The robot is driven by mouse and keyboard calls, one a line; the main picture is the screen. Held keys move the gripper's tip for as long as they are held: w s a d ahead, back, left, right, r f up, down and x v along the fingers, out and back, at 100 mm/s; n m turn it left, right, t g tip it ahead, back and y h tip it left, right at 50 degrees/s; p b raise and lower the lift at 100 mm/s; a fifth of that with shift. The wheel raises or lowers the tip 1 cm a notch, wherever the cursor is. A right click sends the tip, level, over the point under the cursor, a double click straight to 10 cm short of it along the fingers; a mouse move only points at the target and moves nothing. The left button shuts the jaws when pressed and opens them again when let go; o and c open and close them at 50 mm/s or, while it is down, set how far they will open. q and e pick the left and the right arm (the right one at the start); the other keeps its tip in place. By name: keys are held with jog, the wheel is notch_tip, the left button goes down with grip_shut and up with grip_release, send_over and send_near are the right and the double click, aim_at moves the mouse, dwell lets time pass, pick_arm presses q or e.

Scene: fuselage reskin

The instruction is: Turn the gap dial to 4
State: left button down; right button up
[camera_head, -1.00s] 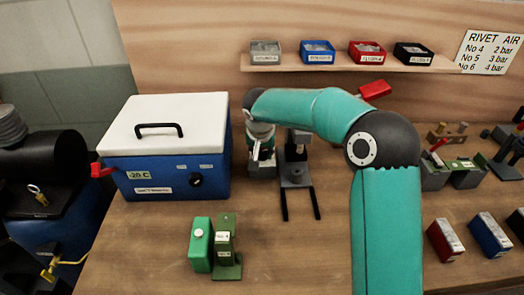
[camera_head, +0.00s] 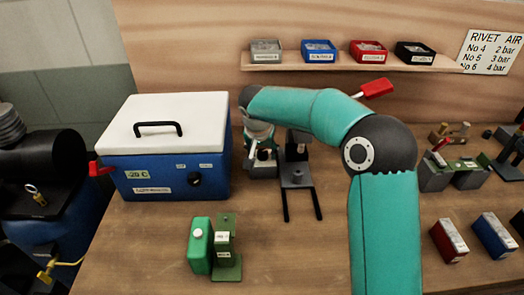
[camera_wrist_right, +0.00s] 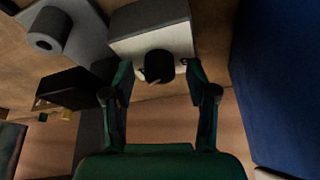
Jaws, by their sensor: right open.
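A black round dial (camera_wrist_right: 159,66) on a pale-faced grey block (camera_wrist_right: 150,22) shows in the right wrist view. My right gripper (camera_wrist_right: 158,80) is open, with one finger on each side of the dial; contact cannot be told. In the head view my right gripper (camera_head: 257,152) points down at the block, left of a dark press-like tool (camera_head: 297,172). The gripper and wrist hide most of the block there, and the dial's numbers cannot be read. My left gripper is out of view.
A blue cool box (camera_head: 170,178) with a white lid stands close left of the gripper. A shelf of small bins (camera_head: 318,50) is behind, with a red lever (camera_head: 377,88) below. The front middle of the bench is clear.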

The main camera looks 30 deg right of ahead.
jog(key=v, duration=1.2)
jog(key=shift+f, duration=0.1)
